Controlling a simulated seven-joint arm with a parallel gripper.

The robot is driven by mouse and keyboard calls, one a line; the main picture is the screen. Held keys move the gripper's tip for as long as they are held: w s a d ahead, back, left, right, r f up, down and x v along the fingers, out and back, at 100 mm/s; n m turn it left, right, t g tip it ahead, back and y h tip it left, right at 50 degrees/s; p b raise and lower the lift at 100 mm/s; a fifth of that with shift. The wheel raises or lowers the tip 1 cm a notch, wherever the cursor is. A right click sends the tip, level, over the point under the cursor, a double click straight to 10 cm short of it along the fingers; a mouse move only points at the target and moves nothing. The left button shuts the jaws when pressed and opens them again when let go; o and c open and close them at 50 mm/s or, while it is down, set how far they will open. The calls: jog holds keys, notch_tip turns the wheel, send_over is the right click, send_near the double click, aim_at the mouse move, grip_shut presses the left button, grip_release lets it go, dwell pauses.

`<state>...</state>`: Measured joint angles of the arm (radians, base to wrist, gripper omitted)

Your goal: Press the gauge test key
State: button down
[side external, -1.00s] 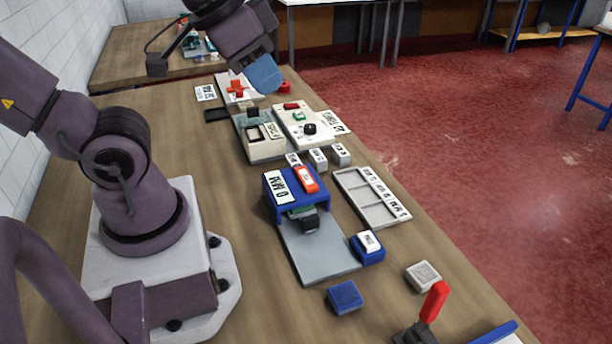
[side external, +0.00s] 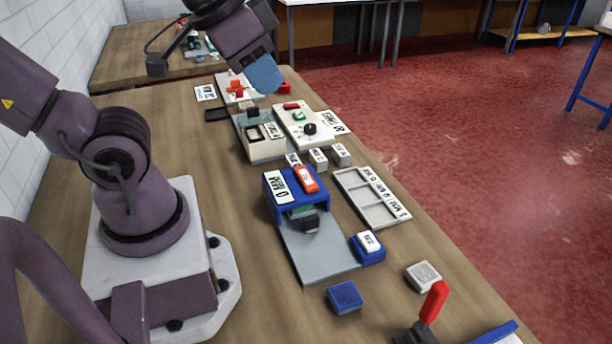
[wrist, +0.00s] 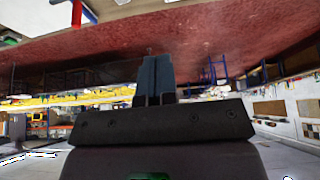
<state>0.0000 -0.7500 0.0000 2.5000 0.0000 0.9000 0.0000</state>
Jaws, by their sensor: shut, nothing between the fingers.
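My gripper (side external: 264,74) has blue fingers that are closed together and empty. It is raised above the far end of the bench, apart from everything on it. The wrist view shows the same shut fingers (wrist: 155,78) pointing outward over the red floor. A blue bridge-shaped gauge (side external: 284,206) stands mid-bench with a white label reading 0 and MM. An orange-red key (side external: 306,180) sits on its top right. A small dark and green block (side external: 304,218) is under the bridge on a grey plate (side external: 318,256). I cannot tell for certain which part is the gauge test key.
A white panel (side external: 294,114) with red and green buttons and a dark knob stands beyond the gauge, beside a beige box (side external: 262,150). A compartment tray (side external: 362,194) lies right. A red-handled lever (side external: 433,302) stands at the near end. Blue block (side external: 345,296) lies near the plate.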

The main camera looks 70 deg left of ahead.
jog(key=n+h, duration=0.7)
jog(key=n, duration=2.8)
send_over(306, 175)
notch_tip(306, 175, down, 17)
jog(key=shift+f+t, duration=0.15)
jog(key=shift+t, duration=0.15)
jog(key=shift+f, duration=4.4)
jog(key=shift+f, duration=0.15)
